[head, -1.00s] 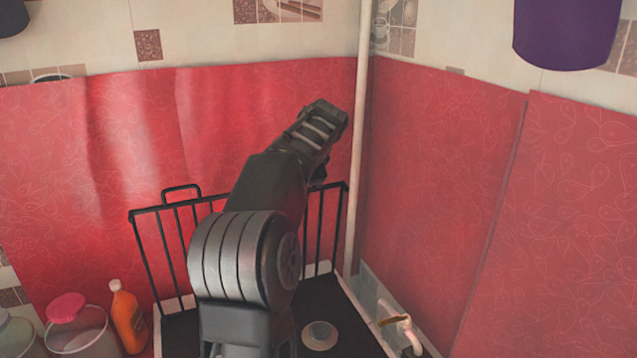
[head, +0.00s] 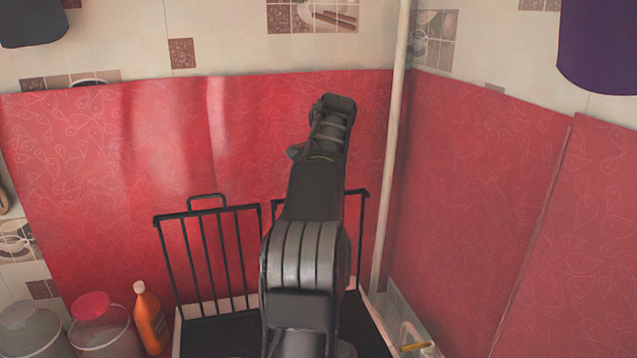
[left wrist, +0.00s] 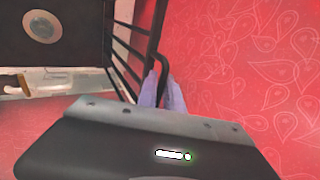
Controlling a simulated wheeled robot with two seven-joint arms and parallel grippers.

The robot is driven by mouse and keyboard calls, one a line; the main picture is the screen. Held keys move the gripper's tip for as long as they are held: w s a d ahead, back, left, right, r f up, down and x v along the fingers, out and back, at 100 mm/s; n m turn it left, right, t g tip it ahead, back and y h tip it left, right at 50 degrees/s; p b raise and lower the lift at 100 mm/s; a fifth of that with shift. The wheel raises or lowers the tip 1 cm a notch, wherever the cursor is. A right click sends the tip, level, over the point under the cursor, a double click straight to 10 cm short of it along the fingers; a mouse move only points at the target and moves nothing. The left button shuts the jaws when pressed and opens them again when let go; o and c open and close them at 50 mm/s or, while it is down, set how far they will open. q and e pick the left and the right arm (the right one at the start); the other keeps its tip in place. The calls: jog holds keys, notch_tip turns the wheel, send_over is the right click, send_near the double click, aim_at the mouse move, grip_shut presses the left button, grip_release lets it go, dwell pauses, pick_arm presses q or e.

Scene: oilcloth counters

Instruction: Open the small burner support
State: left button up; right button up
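The small burner support (left wrist: 128,58) is a black wire grate. In the left wrist view it rises at the upper middle, with its looped handle (left wrist: 158,62) at my left gripper (left wrist: 162,88). The two purple-grey fingers are close together, with the handle bar between them. In the head view two black grate sections stand upright behind the cooktop; the right section (head: 361,235) is partly hidden by my arm, and the left section (head: 206,265) has its own looped handle. My left gripper's fingers are hidden there. My right gripper is not in view.
A round burner (left wrist: 42,25) sits on the black cooktop. An orange bottle (head: 149,322) and a jar with a pink lid (head: 103,328) stand left of it. Red oilcloth (head: 130,170) covers the wall behind. A pale pipe (head: 393,150) runs down the corner.

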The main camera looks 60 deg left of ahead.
pick_arm(q)
jog(key=shift+o, duration=0.3)
jog(key=v, duration=0.8)
jog(key=shift+f, duration=0.1)
dwell(0.5)
